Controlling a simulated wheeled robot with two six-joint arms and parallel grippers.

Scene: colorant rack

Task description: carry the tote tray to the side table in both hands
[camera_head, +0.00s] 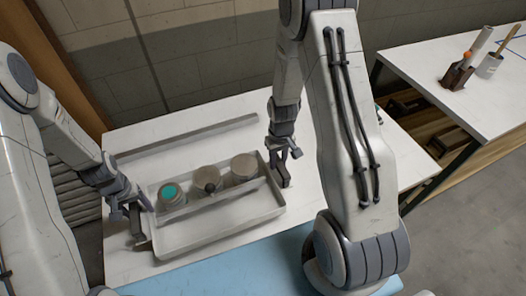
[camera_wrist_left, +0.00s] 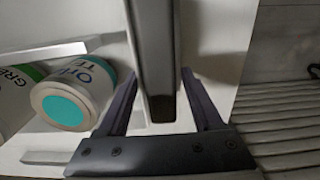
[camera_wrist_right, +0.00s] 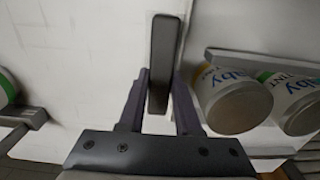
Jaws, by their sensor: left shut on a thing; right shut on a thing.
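The tote tray (camera_head: 215,232) is a shallow white tray over the white table, with a dark upright handle at each end. It holds a teal-topped can (camera_head: 172,194) and two grey-brown-topped cans (camera_head: 206,177) (camera_head: 244,167). My left gripper (camera_head: 138,212) is shut on the left handle, which runs between its fingers in the left wrist view (camera_wrist_left: 155,60). My right gripper (camera_head: 283,160) is shut on the right handle, also between its fingers in the right wrist view (camera_wrist_right: 161,60). I cannot tell whether the tray touches the table.
The white tabletop (camera_head: 125,262) extends around the tray, with a long grey strip (camera_head: 190,137) behind it. A light blue surface (camera_head: 235,272) lies in front. At the right, another white table (camera_head: 425,68) carries a brown block holder (camera_head: 457,75) and a cup (camera_head: 489,66).

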